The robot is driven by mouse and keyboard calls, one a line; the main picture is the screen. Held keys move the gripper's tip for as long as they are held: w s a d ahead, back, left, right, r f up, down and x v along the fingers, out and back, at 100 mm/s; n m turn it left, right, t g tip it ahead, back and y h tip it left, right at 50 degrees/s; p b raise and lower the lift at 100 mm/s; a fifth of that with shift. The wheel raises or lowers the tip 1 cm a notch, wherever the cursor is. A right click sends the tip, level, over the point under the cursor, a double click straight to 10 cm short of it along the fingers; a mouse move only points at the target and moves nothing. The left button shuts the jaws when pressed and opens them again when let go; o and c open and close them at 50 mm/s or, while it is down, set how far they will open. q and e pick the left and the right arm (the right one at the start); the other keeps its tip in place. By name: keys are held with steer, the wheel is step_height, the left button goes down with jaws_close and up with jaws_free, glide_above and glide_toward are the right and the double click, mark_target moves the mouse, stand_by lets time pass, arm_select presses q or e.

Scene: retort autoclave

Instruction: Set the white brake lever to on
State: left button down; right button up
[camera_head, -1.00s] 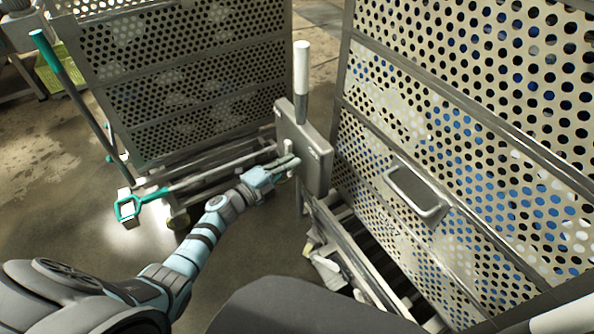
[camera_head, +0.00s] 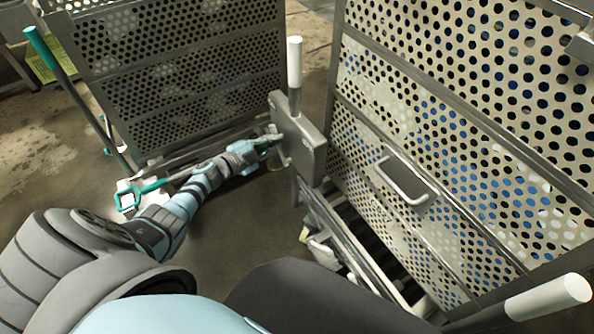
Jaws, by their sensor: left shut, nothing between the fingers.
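A white-handled lever (camera_head: 295,62) stands nearly upright on a grey box-like bracket (camera_head: 308,142), between the two perforated cages. My left gripper (camera_head: 272,143) is shut and empty. It is below the white handle, at the left side of the bracket. Its fingertips are partly hidden against the bracket, and I cannot tell whether they touch it. A second white cylindrical handle (camera_head: 550,297) on a dark bar lies slanted at the lower right; I cannot tell which of the two white handles is the brake lever. My right gripper is not in view.
A large perforated cage (camera_head: 440,110) fills the right, with a recessed grab handle (camera_head: 405,188). Another cage (camera_head: 185,75) stands at the back left. A teal-tipped bar (camera_head: 75,95) leans at the left, near a teal loop handle (camera_head: 127,198). Floor shows at left.

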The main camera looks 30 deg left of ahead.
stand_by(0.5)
arm_select(q)
steer(key=d+r+p, duration=0.1)
steer(key=s+d+r+p, duration=0.1)
steer(key=p, duration=0.1)
steer(key=d+r+p, duration=0.1)
steer(key=p, duration=0.1)
steer(key=shift+s+r, duration=0.15)
steer(key=shift+r, duration=0.1)
steer(key=f+p+v, duration=0.1)
steer(key=v, duration=0.9)
steer(key=shift+a, duration=0.15)
